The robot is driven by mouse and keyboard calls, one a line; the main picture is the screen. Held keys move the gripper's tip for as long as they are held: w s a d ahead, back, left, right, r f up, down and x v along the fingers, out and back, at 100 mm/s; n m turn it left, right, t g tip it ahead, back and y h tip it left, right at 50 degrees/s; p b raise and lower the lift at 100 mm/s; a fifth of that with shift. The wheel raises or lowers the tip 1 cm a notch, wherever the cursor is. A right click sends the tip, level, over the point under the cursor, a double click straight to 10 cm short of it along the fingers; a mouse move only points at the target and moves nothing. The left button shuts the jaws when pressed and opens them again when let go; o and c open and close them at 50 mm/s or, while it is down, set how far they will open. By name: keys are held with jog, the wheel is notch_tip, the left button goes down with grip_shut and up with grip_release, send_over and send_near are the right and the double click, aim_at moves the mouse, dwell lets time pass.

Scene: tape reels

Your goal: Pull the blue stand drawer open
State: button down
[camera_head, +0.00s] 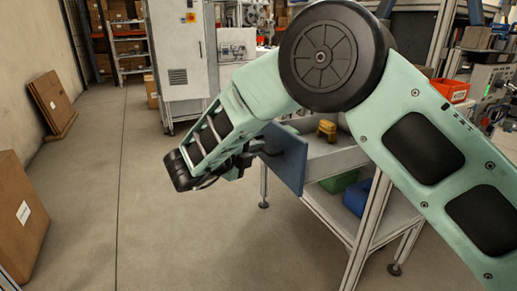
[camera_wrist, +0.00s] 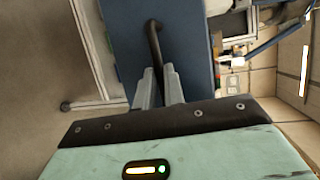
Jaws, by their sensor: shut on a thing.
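The blue drawer front (camera_head: 286,158) stands out from the stand (camera_head: 345,215) in the head view, with the open drawer box (camera_head: 330,160) behind it. A small yellow-brown object (camera_head: 326,130) sits inside the drawer. My gripper (camera_head: 257,150) is at the drawer front's outer face. In the wrist view the blue front (camera_wrist: 185,70) fills the middle, and its dark bar handle (camera_wrist: 153,40) runs down between my gripper's grey fingers (camera_wrist: 160,88). The fingers are shut on the handle; their tips are partly hidden against it.
A green bin (camera_head: 338,181) and a blue bin (camera_head: 357,197) sit on the stand's lower shelf. A cardboard box (camera_head: 20,218) stands at left. A grey cabinet (camera_head: 178,60) is behind. The floor left of the drawer is clear.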

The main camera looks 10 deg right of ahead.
jog(key=c, duration=1.5)
grip_release()
jog(key=shift+a, duration=0.1)
jog(key=p+v, duration=0.1)
jog(key=v, duration=1.6)
jog(key=shift+s, duration=0.15)
